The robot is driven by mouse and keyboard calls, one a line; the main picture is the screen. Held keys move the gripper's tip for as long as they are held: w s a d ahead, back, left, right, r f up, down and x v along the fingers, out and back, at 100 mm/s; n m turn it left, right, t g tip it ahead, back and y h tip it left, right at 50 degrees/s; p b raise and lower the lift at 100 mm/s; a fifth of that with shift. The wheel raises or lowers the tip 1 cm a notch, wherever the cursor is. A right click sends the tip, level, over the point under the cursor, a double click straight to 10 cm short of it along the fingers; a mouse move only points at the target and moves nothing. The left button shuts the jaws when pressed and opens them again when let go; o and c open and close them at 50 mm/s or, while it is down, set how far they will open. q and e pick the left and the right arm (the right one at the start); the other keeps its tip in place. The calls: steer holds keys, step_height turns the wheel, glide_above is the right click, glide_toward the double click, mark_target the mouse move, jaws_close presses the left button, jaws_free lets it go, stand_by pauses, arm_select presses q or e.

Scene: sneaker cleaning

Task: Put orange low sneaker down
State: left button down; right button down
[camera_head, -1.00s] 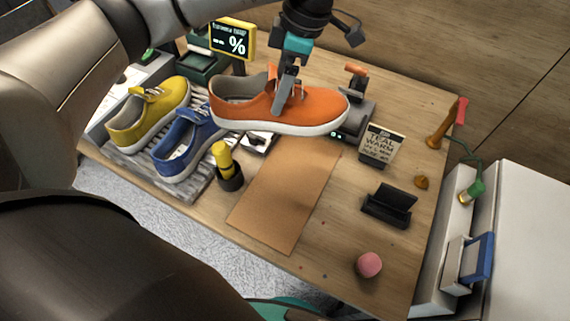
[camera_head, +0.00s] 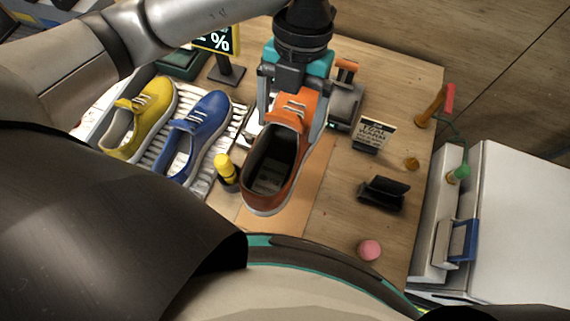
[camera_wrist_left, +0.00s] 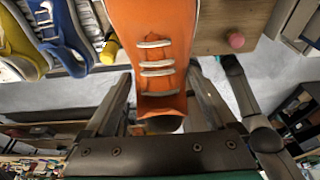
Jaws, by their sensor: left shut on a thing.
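The orange low sneaker (camera_head: 271,190) has a white sole and pale laces. My left gripper (camera_head: 292,119) is shut on its laced front part, one finger on each side. The shoe's heel points toward the bottom of the head view, and its opening faces up. It appears over the brown mat (camera_head: 291,221); the head view does not clearly show whether its sole touches. In the left wrist view the orange sneaker (camera_wrist_left: 153,50) lies between the two fingers (camera_wrist_left: 158,95), laces in front. My right gripper is not in view.
A yellow sneaker (camera_head: 158,112) and a blue sneaker (camera_head: 206,127) stand on a ribbed rack at left. A yellow-topped bottle (camera_head: 224,167) stands close beside the orange shoe. A sign (camera_head: 374,134), a black holder (camera_head: 383,193) and a pink ball (camera_head: 369,250) are at right.

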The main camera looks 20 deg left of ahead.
arm_select(q)
steer(key=shift+f+b, duration=1.4)
steer(key=shift+f, duration=8.5)
steer(key=shift+s+f, duration=0.1)
jaws_free()
steer(key=shift+r, duration=0.45)
steer(key=v, duration=1.1)
steer(key=shift+r+p, duration=0.15)
steer(key=shift+p, duration=0.2)
